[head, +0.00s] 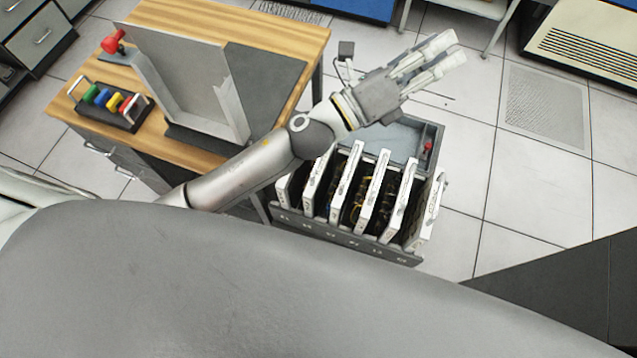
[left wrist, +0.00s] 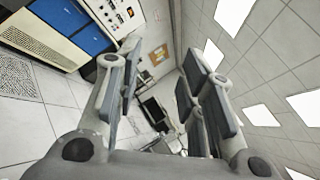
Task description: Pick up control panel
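A small dark box with green, blue, yellow and red knobs (head: 113,102) stands on the wooden desk at the left in the head view. It looks like the control panel, but I cannot be sure. My left gripper (head: 448,52) is far to its right, beyond the desk, above the open drawer's far side. The left gripper also shows in the left wrist view (left wrist: 160,65), with its fingers apart and nothing between them. The box is not in the wrist view. My right gripper is not in view.
A grey upright panel (head: 190,85) and a red-topped lever (head: 113,42) stand on the desk (head: 290,40). Several white-edged cards (head: 347,185) stand upright in an open drawer (head: 345,238). A grey tray (head: 400,140) lies behind them. The tiled floor (head: 530,190) is clear at right.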

